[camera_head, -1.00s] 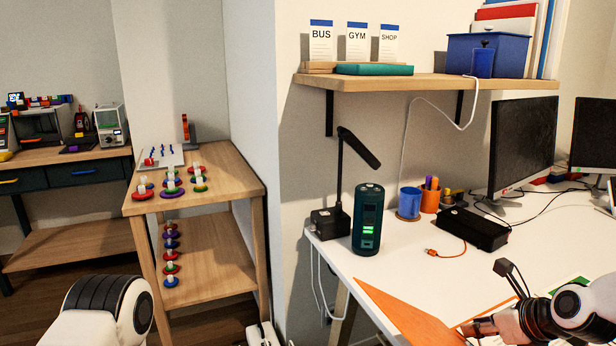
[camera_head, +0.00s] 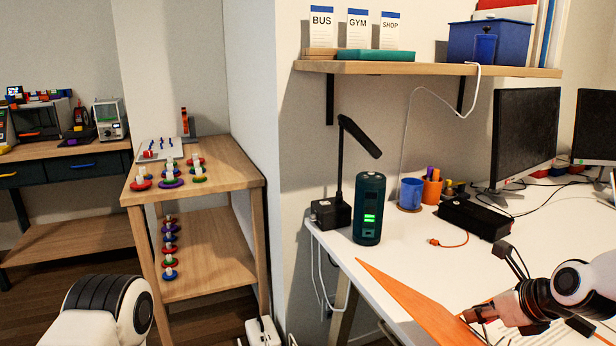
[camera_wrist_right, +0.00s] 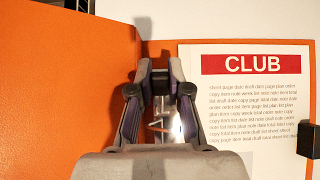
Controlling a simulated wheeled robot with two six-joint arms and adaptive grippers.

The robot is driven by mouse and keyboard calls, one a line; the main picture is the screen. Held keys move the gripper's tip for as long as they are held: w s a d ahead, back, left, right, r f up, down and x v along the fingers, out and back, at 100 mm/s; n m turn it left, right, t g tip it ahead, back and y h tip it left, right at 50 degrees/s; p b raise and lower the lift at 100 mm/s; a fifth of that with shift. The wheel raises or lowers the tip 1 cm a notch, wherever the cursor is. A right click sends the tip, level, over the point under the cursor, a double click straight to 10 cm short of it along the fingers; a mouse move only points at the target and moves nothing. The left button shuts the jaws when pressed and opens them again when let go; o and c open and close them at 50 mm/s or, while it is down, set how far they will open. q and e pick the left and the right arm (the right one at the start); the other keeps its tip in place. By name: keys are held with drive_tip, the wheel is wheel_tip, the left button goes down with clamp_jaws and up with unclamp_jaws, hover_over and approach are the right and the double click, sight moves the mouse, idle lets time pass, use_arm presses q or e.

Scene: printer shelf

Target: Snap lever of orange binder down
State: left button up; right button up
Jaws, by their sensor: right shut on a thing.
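The orange binder (camera_head: 408,303) lies open on the white desk at the lower right of the head view, one cover tilted up. In the right wrist view its orange cover (camera_wrist_right: 60,90) fills the left side, and a white sheet headed CLUB (camera_wrist_right: 250,100) lies on the right. My right gripper (camera_wrist_right: 160,80) is over the binder's spine between them, its fingers close together on the metal lever mechanism (camera_wrist_right: 160,110). The lever itself is mostly hidden by the fingers. In the head view the right gripper (camera_head: 472,316) is low over the binder. My left gripper is out of view.
A dark green cylinder (camera_head: 369,208) with lit green bars, a black lamp (camera_head: 340,200), cups (camera_head: 411,192) and a black box (camera_head: 474,219) stand behind the binder. Monitors (camera_head: 525,135) stand at the right. A shelf (camera_head: 430,68) hangs above the desk.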

drive_tip(key=shift+w+a+f+g+p, duration=0.1)
drive_tip(key=shift+w+f+g+p, duration=0.1)
drive_tip(key=shift+g+p, duration=0.75)
drive_tip(key=shift+t, duration=0.25)
drive_tip(key=shift+f, duration=0.1)
drive_tip(key=shift+p, duration=0.35)
drive_tip(key=shift+h+p, duration=0.3)
drive_tip(key=shift+p, duration=0.1)
drive_tip(key=shift+w+a+f+g+p, duration=0.15)
drive_tip(key=shift+g+p, duration=0.2)
drive_tip(key=shift+p, duration=0.8)
drive_tip(key=shift+w+d+g+p, duration=0.15)
drive_tip(key=shift+g+p, duration=0.2)
drive_tip(key=shift+p, duration=0.75)
drive_tip(key=shift+a+f+h, duration=0.1)
drive_tip(key=shift+f+h, duration=0.05)
drive_tip(key=shift+h, duration=0.15)
